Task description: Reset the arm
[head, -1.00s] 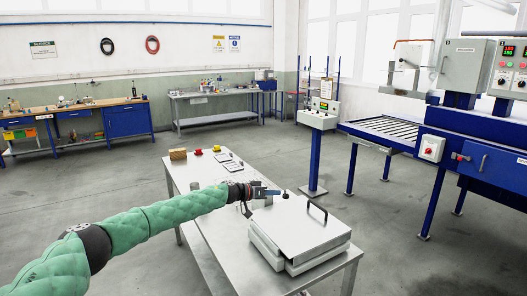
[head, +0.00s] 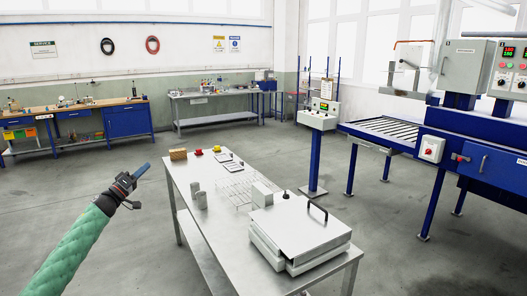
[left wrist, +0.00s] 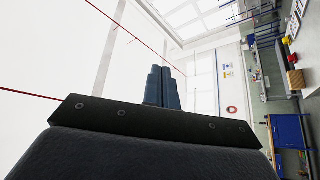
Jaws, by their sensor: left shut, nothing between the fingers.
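My left arm wears a green padded sleeve and reaches in from the lower left of the head view. Its gripper (head: 141,172) is left of the steel table, over open floor, pointing up and to the right. The fingers are shut and empty. In the left wrist view the two dark blue fingers (left wrist: 162,88) lie side by side against white wall and windows, touching nothing. My right gripper is not in view.
The steel table (head: 222,237) carries a white box with a lid and black handle (head: 300,228), grey blocks (head: 200,200), a wire rack (head: 236,189) and a tan box (head: 178,154). A blue conveyor machine (head: 425,150) stands right. Floor left of the table is clear.

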